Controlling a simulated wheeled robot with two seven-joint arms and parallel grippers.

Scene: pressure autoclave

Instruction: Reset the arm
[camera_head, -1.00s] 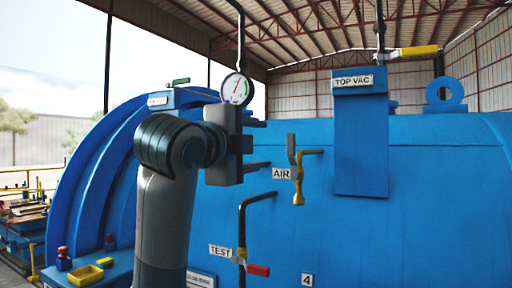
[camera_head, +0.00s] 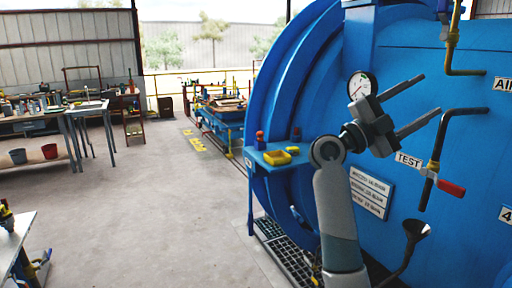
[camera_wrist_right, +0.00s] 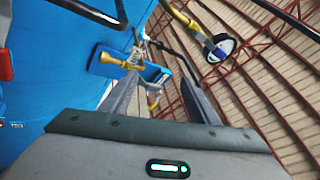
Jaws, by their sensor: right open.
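My right arm (camera_head: 336,215) rises from the bottom right in the head view. My right gripper (camera_head: 431,93) is at its end, with two dark fingers spread apart, pointing right and slightly up in front of the blue autoclave (camera_head: 480,150). Nothing is between the fingers. In the wrist view the right gripper (camera_wrist_right: 158,75) is also open and empty, with pipes, a yellow valve and the roof beyond it. My left gripper is not in view.
The pressure gauge (camera_head: 361,85) shows just behind the gripper. The TEST valve's red handle (camera_head: 451,188) and a black funnel (camera_head: 415,230) are to the right. A yellow tray (camera_head: 277,157) sits on a blue shelf. The floor (camera_head: 150,210) at left is clear, with workbenches beyond.

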